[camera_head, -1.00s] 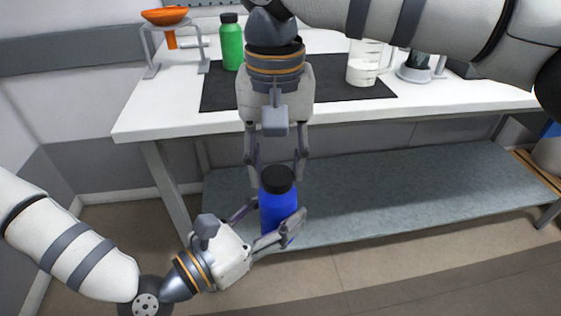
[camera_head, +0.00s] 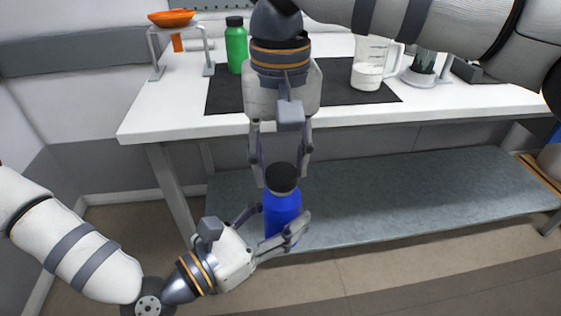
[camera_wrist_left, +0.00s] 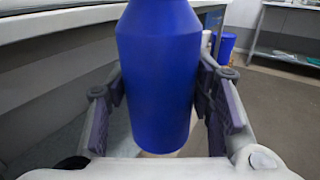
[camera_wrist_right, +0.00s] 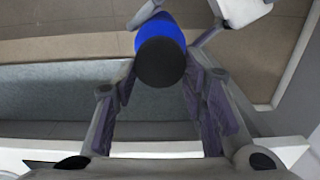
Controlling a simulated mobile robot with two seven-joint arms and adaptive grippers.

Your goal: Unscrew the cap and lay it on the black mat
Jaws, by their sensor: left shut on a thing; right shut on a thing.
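A blue bottle (camera_head: 281,214) with a black cap (camera_head: 282,178) stands upright in the air in front of the table. My left gripper (camera_head: 268,229) is shut on the bottle's body; the blue body also fills the left wrist view (camera_wrist_left: 160,80). My right gripper (camera_head: 281,174) points down from above and is shut on the black cap, which shows between its fingers in the right wrist view (camera_wrist_right: 160,62). The cap sits on the bottle's top; whether its thread is loose cannot be told. The black mat (camera_head: 335,92) lies on the white table behind.
A green bottle (camera_head: 236,48) stands at the mat's back left, and a measuring jug (camera_head: 369,66) at its right. An orange funnel on a stand (camera_head: 172,18) is at the table's left. A grey lower shelf (camera_head: 400,195) lies below. The mat's middle is partly hidden by my right arm.

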